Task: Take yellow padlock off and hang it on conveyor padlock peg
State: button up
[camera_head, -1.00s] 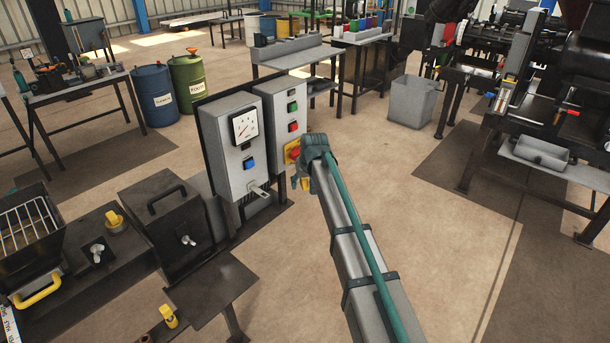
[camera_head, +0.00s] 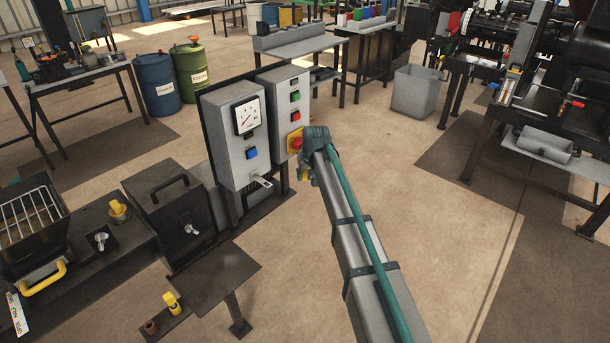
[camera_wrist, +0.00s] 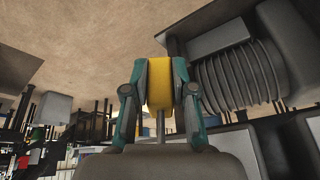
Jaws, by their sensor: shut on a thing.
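The yellow padlock (camera_wrist: 159,88) sits between the two teal fingers of my gripper (camera_wrist: 160,100) in the wrist view. My gripper is shut on it. In the head view a small yellow bit of the padlock (camera_head: 304,175) shows at my gripper (camera_head: 308,167), beside the grey control box (camera_head: 284,108). A red knob on a yellow plate (camera_head: 295,142) is on that box, right behind my gripper. My wrist hides part of this, and I cannot tell whether the shackle is clear of the switch. I cannot make out the conveyor padlock peg.
A gauge box (camera_head: 235,140) stands left of the control box. Dark machinery with a yellow handle (camera_head: 42,280) and a small yellow piece (camera_head: 172,303) are at lower left. A grey bin (camera_head: 414,92) stands behind.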

grip_shut()
jog(key=shift+r, duration=0.15)
jog(key=shift+r+p, duration=0.5)
jog(key=shift+r, duration=0.3)
jog(key=shift+s+d, duration=0.7)
jog(key=shift+d, duration=0.2)
jog(key=shift+s+d, duration=0.2)
jog(key=shift+d, duration=0.05)
jog(key=shift+d, duration=0.1)
jog(key=shift+s+d, duration=0.95)
jog(key=shift+d, duration=0.25)
